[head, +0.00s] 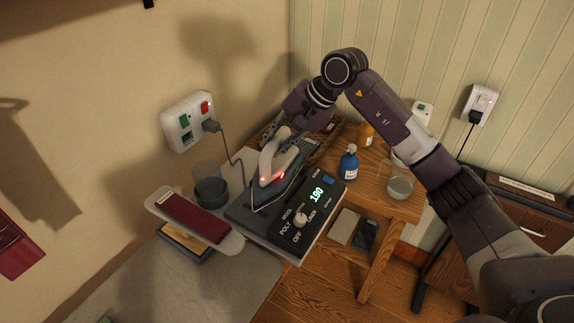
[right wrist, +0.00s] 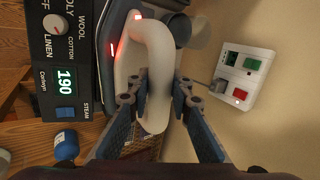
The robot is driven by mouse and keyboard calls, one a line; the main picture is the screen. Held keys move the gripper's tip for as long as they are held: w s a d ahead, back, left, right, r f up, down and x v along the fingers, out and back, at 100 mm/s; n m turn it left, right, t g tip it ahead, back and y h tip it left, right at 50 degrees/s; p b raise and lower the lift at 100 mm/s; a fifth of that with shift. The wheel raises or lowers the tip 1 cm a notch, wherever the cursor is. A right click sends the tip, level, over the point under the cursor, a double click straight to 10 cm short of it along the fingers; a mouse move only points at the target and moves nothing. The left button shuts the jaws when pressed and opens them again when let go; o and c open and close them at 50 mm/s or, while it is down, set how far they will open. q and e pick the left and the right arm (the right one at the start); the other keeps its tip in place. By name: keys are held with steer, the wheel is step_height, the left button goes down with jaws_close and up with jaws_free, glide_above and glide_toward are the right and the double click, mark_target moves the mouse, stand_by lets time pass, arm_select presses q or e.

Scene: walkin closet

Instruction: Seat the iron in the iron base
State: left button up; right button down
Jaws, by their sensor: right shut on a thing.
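The iron (head: 268,159) has a pale, rounded handle with small red lights and a dark body. It sits at or just over the iron base (head: 312,221), a dark unit whose panel has a dial, fabric labels and a lit "190". I cannot tell whether the iron rests fully in it. My right gripper (head: 287,136) is shut on the iron's handle from the far side. In the right wrist view, my right gripper's fingers (right wrist: 157,88) lie on both sides of the iron's handle (right wrist: 158,55), and the base panel (right wrist: 68,75) is at left. My left gripper is not in view.
A dark cup (head: 209,190) and a red-topped sleeve board (head: 190,215) stand left of the base. A blue bottle (head: 348,163) and a glass jar (head: 399,182) are on the wooden table to the right. A cord runs to the wall socket (head: 188,120).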

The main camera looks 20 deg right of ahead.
steer(key=shift+m+t+h, duration=0.5)
steer(key=shift+m, duration=0.4)
steer(key=w, duration=0.4)
steer(key=shift+w+d+r, duration=0.3)
steer(key=shift+w, duration=0.05)
steer(key=shift+f+b, duration=1)
steer(key=shift+f, duration=1.05)
steer(key=shift+f+b, duration=1.85)
steer(key=shift+f, duration=0.4)
steer(key=c, duration=1.7)
jaws_free()
steer(key=shift+s, duration=0.15)
steer(key=shift+o, duration=0.2)
steer(key=shift+f, duration=0.35)
steer(key=shift+s+d+r, duration=0.1)
steer(key=shift+d+r, duration=0.05)
steer(key=shift+r, duration=0.15)
steer(key=v, duration=1.1)
steer(key=shift+s+r, duration=0.1)
steer(key=shift+r, duration=0.25)
